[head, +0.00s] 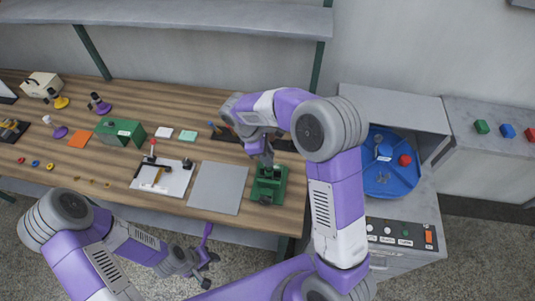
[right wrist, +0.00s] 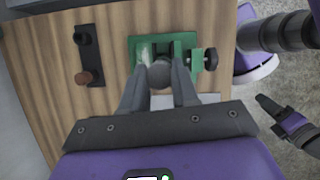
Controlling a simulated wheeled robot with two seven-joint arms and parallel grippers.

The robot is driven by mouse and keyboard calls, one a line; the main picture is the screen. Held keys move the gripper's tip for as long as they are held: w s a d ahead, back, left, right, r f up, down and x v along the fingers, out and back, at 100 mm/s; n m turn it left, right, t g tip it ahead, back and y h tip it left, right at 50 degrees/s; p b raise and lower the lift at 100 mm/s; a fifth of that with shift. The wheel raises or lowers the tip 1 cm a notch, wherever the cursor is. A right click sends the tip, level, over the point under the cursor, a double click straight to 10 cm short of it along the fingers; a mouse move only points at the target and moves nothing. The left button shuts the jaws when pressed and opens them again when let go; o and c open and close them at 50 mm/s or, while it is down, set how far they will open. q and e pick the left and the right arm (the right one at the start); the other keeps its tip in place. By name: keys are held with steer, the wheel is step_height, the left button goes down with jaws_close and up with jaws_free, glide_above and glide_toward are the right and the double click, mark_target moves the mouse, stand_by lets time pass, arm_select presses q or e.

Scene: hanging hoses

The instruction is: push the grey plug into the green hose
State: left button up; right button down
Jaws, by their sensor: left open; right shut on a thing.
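My right gripper (head: 266,160) is over a green clamp-like fixture (head: 268,186) at the table's front edge. In the right wrist view its two grey fingers (right wrist: 160,76) are shut on a round grey thing, which looks like the grey plug (right wrist: 160,72). The plug is at the near side of the green fixture (right wrist: 135,48); I cannot tell whether they touch. No green hose can be made out; it may be hidden by the fingers and plug. My left gripper (head: 203,271) is open and empty, low in front of the table.
A grey mat (head: 218,188) and a white sheet (head: 146,181) with a small stand lie left of the fixture. A green box (head: 120,132) stands farther left. A blue round tray (head: 390,183) is on the right. A dark bracket with a brown knob (right wrist: 89,77) lies near the fixture.

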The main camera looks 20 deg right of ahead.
stand_by(0.4)
steer(key=shift+f+b, duration=0.85)
steer(key=shift+f, duration=0.95)
steer(key=c, duration=0.8)
jaws_free()
steer(key=p+v, duration=0.1)
steer(key=v, duration=0.6)
steer(key=shift+a+r, duration=0.1)
steer(key=shift+r, duration=0.2)
